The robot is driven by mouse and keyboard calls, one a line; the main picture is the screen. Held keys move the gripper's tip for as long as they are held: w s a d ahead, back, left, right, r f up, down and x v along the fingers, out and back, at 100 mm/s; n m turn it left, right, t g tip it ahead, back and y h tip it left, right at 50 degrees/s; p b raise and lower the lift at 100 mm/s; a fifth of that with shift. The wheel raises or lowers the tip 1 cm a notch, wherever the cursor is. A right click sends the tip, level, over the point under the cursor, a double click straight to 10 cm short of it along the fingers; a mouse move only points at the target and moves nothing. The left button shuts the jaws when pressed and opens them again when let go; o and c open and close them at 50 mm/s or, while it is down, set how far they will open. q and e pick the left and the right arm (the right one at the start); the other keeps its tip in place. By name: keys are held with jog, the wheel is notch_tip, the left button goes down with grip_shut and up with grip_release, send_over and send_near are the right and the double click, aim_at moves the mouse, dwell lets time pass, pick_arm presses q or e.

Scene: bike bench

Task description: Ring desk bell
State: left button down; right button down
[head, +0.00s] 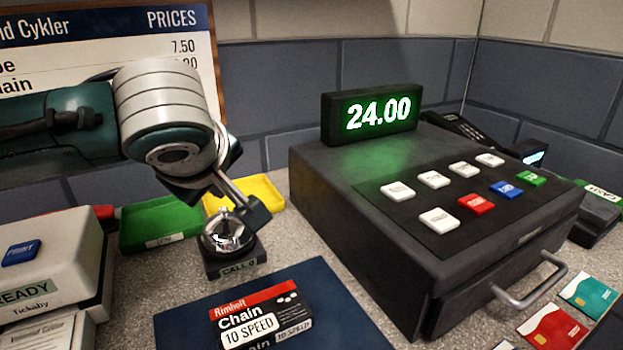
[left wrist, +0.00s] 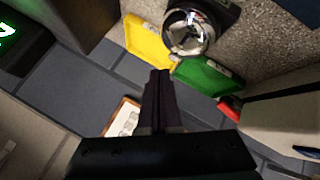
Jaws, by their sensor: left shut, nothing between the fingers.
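The desk bell is a shiny chrome dome (head: 226,238) on a dark square base labelled CALL. It stands on the speckled counter left of the cash register. My left gripper (head: 256,216) reaches down from the upper left and is shut and empty. In the head view it overlaps the bell's upper right side. In the left wrist view the closed fingertips (left wrist: 160,73) lie apart from the bell dome (left wrist: 186,34), which shows past them. I cannot tell the exact height of the tips over the bell. My right gripper is not in view.
A cash register (head: 335,195) with a lit 24.00 display stands to the right. A green tray (head: 160,222) and a yellow tray (head: 262,190) sit near the bell. A chain box (head: 262,315) lies on a dark blue mat in front. A printer (head: 50,255) stands at left.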

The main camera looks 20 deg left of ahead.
pick_arm(q)
jog(key=shift+f, duration=0.1)
jog(key=shift+f, duration=0.35)
jog(key=shift+f+b, duration=0.45)
jog(key=shift+f, duration=0.05)
dwell(0.8)
jog(key=shift+r, duration=0.1)
jog(key=shift+r+p, duration=0.85)
jog(key=shift+p, duration=0.2)
notch_tip(320, 180, up, 6)
jog(key=p, duration=0.6)
